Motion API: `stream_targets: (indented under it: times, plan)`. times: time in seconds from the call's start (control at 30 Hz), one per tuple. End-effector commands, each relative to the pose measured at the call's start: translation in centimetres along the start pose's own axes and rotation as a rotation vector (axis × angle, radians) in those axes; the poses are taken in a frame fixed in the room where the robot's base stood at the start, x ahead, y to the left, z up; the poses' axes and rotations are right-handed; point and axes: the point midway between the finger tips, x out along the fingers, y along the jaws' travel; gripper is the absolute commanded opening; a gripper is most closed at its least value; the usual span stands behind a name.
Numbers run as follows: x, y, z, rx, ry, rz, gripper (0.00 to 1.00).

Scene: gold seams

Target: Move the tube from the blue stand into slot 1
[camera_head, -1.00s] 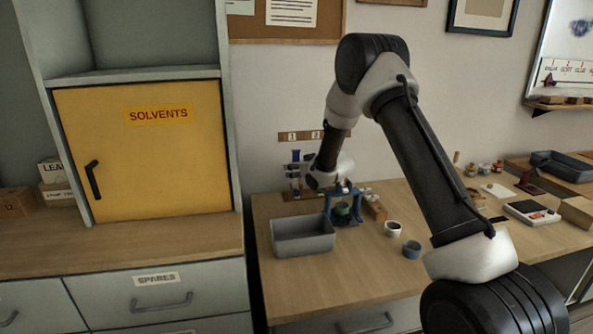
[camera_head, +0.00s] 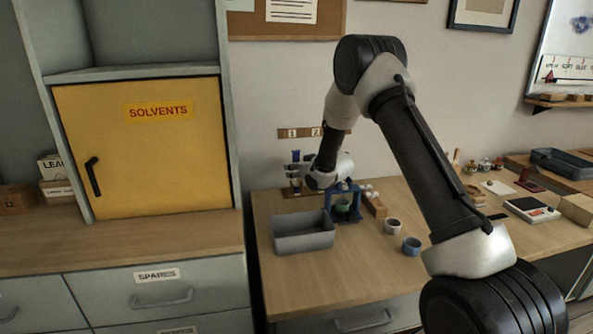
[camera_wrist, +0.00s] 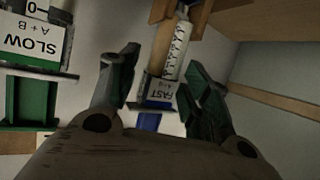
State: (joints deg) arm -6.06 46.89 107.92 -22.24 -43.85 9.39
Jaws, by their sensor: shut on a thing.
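A clear graduated tube (camera_wrist: 178,50) with a white FAST label and a blue end stands between my gripper's fingertips (camera_wrist: 163,88) in the wrist view. My gripper is shut on it. The number sign (camera_head: 292,133) reading 1 and 2 is on the wall above. Whether the tube's lower end is inside a slot cannot be told.
A green part with a SLOW label (camera_wrist: 33,42) is close at the left of the wrist view. A grey bin (camera_head: 303,238) stands in front of the rack. A white cup (camera_head: 393,227) and a blue cup (camera_head: 411,247) stand to the right. The front of the table is clear.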

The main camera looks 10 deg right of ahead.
Motion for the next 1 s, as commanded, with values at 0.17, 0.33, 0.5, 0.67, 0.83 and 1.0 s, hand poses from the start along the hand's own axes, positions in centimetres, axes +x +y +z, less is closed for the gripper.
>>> stream_targets:
  times: [0.17,0.33,0.5,0.67,0.83,1.0]
  plan:
    - [0.0,0.0,0.0,0.0,0.0,0.0,0.24]
    - [0.1,0.0,0.3,0.0,0.0,0.0,0.24]
    - [0.3,0.0,0.7,0.0,0.0,0.0,0.24]
    - [0.4,0.0,1.0,-0.001,0.0,0.0,0.24]
    - [0.4,0.0,1.0,-0.001,0.0,0.0,0.24]
    - [0.4,0.0,1.0,0.0,0.0,0.0,0.24]
